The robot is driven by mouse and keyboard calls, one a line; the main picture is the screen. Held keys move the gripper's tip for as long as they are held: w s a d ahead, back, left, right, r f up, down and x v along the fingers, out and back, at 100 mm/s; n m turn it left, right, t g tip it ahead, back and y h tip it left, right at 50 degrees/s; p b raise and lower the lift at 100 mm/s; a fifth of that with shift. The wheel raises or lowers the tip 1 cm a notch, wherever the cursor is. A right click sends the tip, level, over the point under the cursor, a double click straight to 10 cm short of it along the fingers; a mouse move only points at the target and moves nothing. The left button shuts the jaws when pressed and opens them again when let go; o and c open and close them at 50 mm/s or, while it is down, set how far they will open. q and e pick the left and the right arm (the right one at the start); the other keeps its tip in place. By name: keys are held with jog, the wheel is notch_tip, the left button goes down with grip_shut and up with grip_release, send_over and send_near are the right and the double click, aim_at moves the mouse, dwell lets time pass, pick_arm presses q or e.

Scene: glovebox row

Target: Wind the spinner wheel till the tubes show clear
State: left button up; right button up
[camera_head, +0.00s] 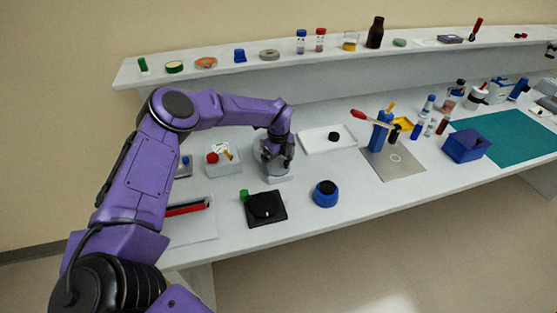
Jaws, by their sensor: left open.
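My left gripper (288,161) points down at a round grey device (264,158) on a pale block base, which looks like the spinner. The gripper is open, and its fingers are at the device's right side; I cannot tell whether they touch it. The gripper and wrist hide part of the device, and I cannot make out any tubes in it or how clear they are. My right gripper is not in view.
A black plate with a round disc (265,206) and a blue round pot (325,194) stand in front. A white tray (327,140) lies behind, right. A blue stand with a red-tipped lever (379,134) is further right. Several small items line the raised shelf (210,75).

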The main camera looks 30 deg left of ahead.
pick_arm(q)
jog(key=shift+s+a+r, duration=0.1)
jog(key=shift+s, duration=0.1)
jog(key=c, duration=0.8)
jog(key=shift+o, duration=0.2)
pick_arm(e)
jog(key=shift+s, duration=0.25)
pick_arm(q)
jog(key=shift+w, duration=0.1)
jog(key=m+b, duration=0.2)
jog(key=b, duration=0.1)
jog(key=shift+f+m, duration=0.2)
jog(key=shift+m, duration=0.1)
jog(key=m+b, duration=0.2)
jog(key=shift+r+m, duration=0.1)
jog(key=shift+m, duration=0.2)
jog(key=m+b, duration=0.1)
jog(key=m, duration=0.2)
jog(key=shift+r+m, duration=0.1)
jog(key=shift+m, duration=0.2)
jog(key=shift+r+m+b, duration=0.15)
jog(key=shift+m+b, duration=0.3)
jog(key=shift+m, duration=1.15)
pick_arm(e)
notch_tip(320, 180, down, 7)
